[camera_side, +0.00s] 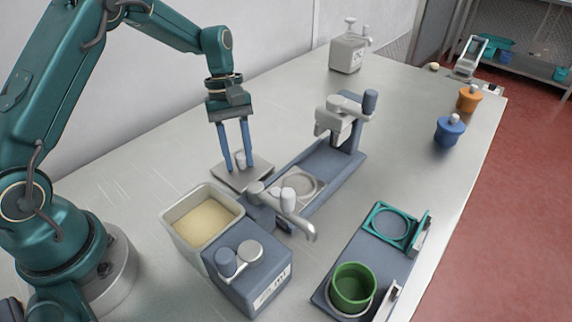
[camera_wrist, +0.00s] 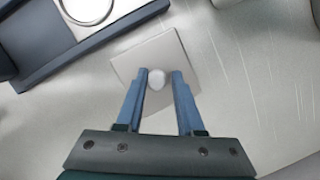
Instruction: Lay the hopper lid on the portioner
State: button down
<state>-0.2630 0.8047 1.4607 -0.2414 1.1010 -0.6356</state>
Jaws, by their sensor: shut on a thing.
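The hopper lid (camera_side: 256,181) is a flat square grey plate with a small pale knob in its middle. My gripper (camera_side: 238,166) points down over it, its two blue fingers shut on the knob. In the wrist view the lid (camera_wrist: 143,61) lies level beyond the fingertips (camera_wrist: 157,80), with the knob between them. I cannot tell whether the lid rests on the table or hangs just above it. The portioner (camera_side: 252,275) has a blue-grey body and a spout. Its pale hopper (camera_side: 180,232) is open on top and holds a cream-coloured filling. The lid is apart from it, behind the hopper.
A blue-grey stand (camera_side: 332,170) with a ring on its base is close to the lid's right. A green pot (camera_side: 353,287) sits on a plate at the front. Blue (camera_side: 449,132) and orange (camera_side: 468,98) jars stand at the right. A grey dispenser (camera_side: 347,54) stands at the back.

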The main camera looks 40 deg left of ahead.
aim_at(237, 158)
jog(key=shift+s+a+f, duration=0.2)
jog(key=shift+f, duration=0.05)
jog(key=shift+w+r, duration=0.1)
jog(key=shift+r, duration=2.55)
jog(key=shift+d+r, duration=0.15)
jog(key=s+d+r, duration=0.9)
jog(key=s+r, duration=0.3)
jog(key=s, duration=0.3)
jog(key=shift+w+f, duration=0.15)
jog(key=shift+f, duration=1.3)
jog(key=shift+w+f, duration=0.1)
jog(key=shift+f, duration=1.35)
jog(key=shift+f, duration=0.4)
